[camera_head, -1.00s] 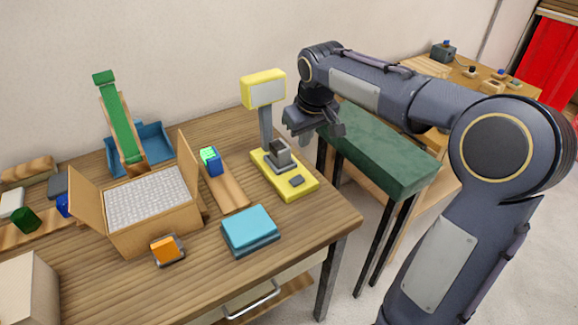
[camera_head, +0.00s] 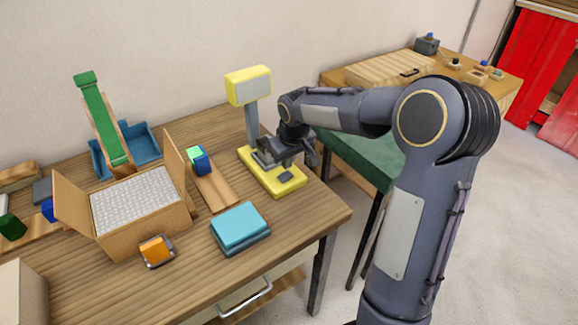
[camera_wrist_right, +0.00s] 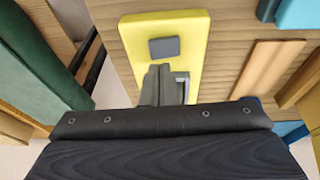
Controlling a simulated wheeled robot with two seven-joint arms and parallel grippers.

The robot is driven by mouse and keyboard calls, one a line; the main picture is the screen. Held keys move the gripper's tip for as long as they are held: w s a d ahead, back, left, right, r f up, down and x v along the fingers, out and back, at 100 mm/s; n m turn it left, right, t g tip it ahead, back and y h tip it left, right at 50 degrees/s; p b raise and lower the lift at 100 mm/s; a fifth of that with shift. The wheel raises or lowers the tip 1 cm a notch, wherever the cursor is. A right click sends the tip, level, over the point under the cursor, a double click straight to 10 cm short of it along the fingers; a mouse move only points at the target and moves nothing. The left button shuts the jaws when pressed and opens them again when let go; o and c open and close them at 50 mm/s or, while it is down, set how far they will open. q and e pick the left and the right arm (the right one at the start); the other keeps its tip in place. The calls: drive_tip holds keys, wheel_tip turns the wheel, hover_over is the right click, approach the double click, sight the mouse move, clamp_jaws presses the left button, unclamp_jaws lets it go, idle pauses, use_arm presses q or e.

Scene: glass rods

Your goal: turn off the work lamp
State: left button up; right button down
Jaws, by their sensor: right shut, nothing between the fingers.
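The work lamp has a yellow head (camera_head: 248,86) with a pale grey face, a grey post (camera_head: 252,124) and a yellow base (camera_head: 268,182) on the wooden table. I cannot tell whether it is lit. A dark grey button (camera_head: 285,176) sits near the base's front end; it also shows in the right wrist view (camera_wrist_right: 164,47). My right gripper (camera_head: 274,158) is shut and empty, low over the middle of the base, behind the button. It partly hides the grey fitting there. I cannot tell whether it touches the lamp. My left gripper is not in view.
A wooden strip with a blue block (camera_head: 199,160) and an open cardboard box (camera_head: 145,228) are to the left. A green-topped bench (camera_head: 352,158) stands right of the table, across a gap.

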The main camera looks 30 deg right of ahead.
sight(285, 177)
drive_tip(key=shift+d+f, duration=0.2)
drive_tip(key=shift+f, duration=1.05)
